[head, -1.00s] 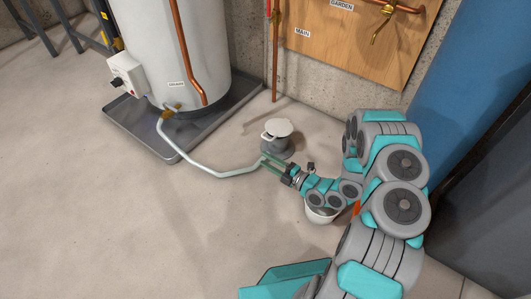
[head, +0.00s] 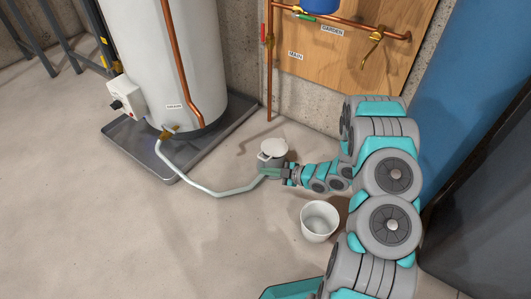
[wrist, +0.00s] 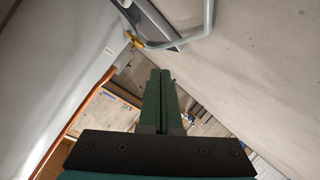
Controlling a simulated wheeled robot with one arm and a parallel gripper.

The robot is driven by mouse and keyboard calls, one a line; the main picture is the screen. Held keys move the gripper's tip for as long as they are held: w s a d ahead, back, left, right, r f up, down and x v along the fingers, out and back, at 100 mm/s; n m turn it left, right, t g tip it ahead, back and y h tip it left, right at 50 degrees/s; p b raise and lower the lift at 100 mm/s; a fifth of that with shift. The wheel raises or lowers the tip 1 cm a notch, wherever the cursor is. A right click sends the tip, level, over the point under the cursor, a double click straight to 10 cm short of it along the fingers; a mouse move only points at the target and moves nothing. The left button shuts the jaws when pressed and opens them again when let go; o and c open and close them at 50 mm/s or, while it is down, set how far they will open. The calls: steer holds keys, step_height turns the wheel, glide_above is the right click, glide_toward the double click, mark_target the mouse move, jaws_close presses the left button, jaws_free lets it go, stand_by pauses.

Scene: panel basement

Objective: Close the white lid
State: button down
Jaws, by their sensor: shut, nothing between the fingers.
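A small white tab juts from the lid's left side. I cannot tell whether the lid is fully down. In the wrist view the shut fingers (wrist: 160,78) point ahead; the lid does not show there.
A pale hose (head: 215,193) runs from the white tank (head: 165,60), in its grey tray (head: 135,145), to beside my fingertips. A white bucket (head: 320,222) stands on the floor below my arm. Copper pipes (head: 270,85) run along the wall. The floor at left is clear.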

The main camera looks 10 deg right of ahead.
steer(key=w+d+r+m+g+h+p, duration=0.1)
steer(key=w+d+r+m+h+p, duration=0.3)
steer(key=d+r+m, duration=0.3)
steer(key=m+b, duration=0.1)
steer(key=m, duration=0.1)
glide_above(265, 160)
steer(key=shift+g+h, duration=0.3)
steer(key=shift+h, duration=0.1)
step_height(265, 160, down, 5)
steer(key=shift+s+d+f, duration=0.1)
steer(key=shift+s+d, duration=0.05)
step_height(265, 160, down, 3)
steer(key=shift+f+b, duration=0.1)
steer(key=shift+b, duration=0.25)
steer(key=shift+f, duration=0.5)
steer(key=shift+s+a+f+p, duration=0.1)
steer(key=shift+a+f+p, duration=0.1)
steer(key=shift+f, duration=0.55)
steer(key=shift+s+a+f+p, duration=0.1)
steer(key=shift+a+f, duration=0.05)
steer(key=shift+f, duration=0.55)
